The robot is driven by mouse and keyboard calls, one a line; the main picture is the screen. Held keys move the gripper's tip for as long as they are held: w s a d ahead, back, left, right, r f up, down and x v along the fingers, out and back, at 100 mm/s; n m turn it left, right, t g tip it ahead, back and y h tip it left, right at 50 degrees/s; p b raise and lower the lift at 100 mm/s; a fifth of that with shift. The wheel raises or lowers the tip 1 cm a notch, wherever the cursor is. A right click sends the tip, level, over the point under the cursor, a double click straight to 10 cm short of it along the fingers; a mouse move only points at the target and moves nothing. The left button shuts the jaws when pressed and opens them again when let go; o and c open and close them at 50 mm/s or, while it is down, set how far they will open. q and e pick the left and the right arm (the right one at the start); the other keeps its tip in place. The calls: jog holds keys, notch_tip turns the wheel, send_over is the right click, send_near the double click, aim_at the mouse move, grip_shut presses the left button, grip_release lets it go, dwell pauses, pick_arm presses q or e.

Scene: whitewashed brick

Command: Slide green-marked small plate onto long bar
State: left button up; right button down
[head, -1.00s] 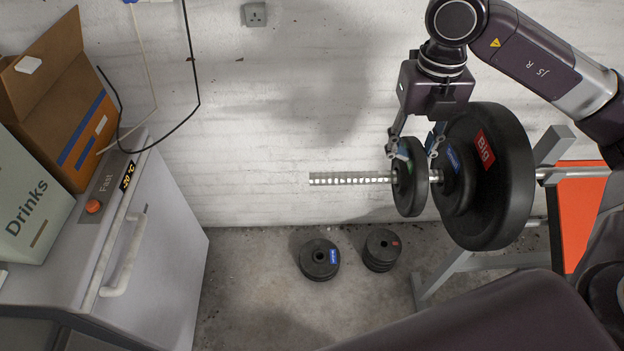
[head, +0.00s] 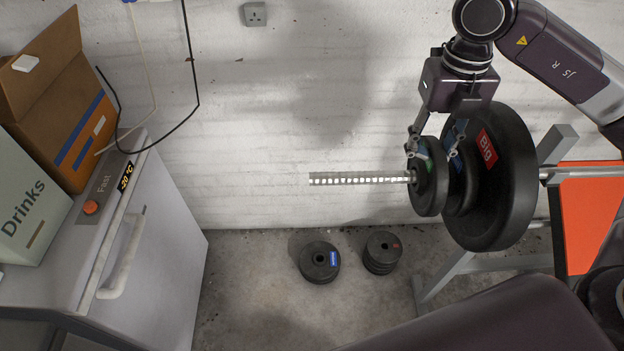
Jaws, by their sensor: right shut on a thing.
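The long bar (head: 355,178) runs level from the rack on the right, its bare end pointing left. The green-marked small plate (head: 430,187) is around the bar, upright. My right gripper (head: 434,150) is shut on its upper rim from above. Just right of it on the bar are a blue-marked plate (head: 462,190), partly hidden, and a big black plate (head: 505,185) with a red "Big" label. I cannot tell whether the green-marked and blue-marked plates touch. My left gripper is not in view.
Two low stacks of plates lie on the floor, one blue-marked (head: 319,262) and one red-marked (head: 382,252). A rack with an orange pad (head: 592,215) stands at the right. A white freezer (head: 150,250) with boxes on top stands at the left.

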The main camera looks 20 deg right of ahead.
jog(key=shift+s+d, duration=0.1)
jog(key=shift+d, duration=0.3)
jog(key=c, duration=1.9)
grip_release()
jog(key=shift+d+r, duration=0.1)
jog(key=o, duration=0.7)
jog(key=shift+a, duration=0.2)
jog(key=shift+s, duration=0.1)
notch_tip(320, 180, up, 5)
jog(key=shift+f, duration=0.1)
jog(key=shift+a+r, duration=0.2)
jog(key=shift+r, duration=3.4)
